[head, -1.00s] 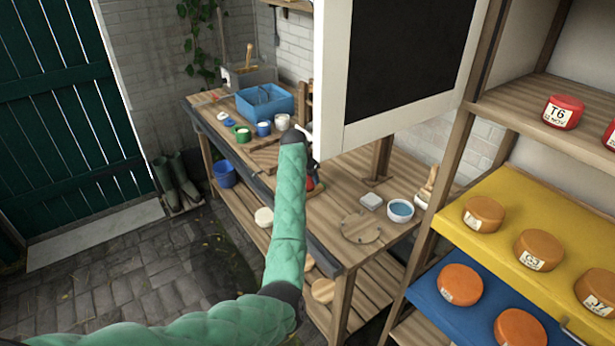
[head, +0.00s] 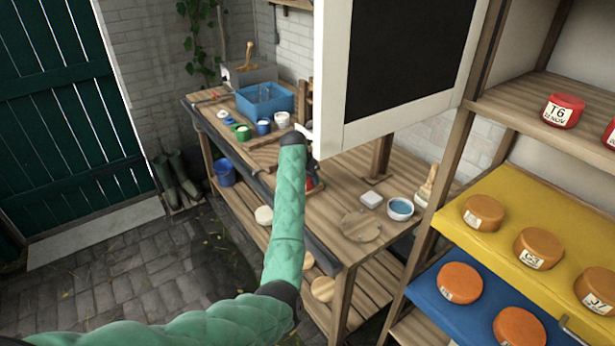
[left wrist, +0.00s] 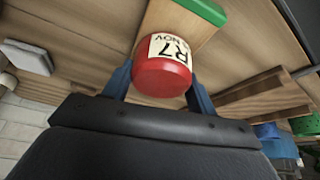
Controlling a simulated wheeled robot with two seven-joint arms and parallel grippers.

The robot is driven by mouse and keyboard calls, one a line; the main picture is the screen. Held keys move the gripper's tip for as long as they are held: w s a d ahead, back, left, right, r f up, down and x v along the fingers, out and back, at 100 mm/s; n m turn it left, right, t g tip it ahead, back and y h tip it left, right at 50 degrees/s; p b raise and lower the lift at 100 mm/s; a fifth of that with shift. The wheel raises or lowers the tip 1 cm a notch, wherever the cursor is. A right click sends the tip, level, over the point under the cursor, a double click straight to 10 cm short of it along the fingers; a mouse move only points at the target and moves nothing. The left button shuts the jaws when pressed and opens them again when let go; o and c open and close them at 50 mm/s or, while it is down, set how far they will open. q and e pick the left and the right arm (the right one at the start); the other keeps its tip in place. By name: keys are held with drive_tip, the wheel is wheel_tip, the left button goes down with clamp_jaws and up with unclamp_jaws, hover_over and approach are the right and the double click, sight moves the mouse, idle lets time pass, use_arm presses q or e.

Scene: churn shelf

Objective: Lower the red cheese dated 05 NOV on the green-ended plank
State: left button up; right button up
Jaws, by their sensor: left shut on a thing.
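My left gripper (left wrist: 160,88) is shut on a red cheese (left wrist: 162,78), its blue fingers on either side. The cheese's label reads R7 with NOV under it; the day number is not clear. In the left wrist view a wooden plank (left wrist: 178,22) with a green end (left wrist: 203,9) shows just beyond the cheese, over the bench top. I cannot tell whether the cheese touches the plank. In the head view my green-sleeved left arm hides most of the gripper, and a bit of the red cheese (head: 312,184) shows beside it. My right gripper is not in view.
The bench (head: 335,215) holds a blue tub (head: 265,101), small pots, a round board (head: 361,227) and a blue-filled bowl (head: 400,208). A framed blackboard (head: 405,60) hangs above.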

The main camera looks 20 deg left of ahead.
use_arm(q)
drive_tip(key=o, duration=1.2)
drive_tip(key=shift+c, duration=0.2)
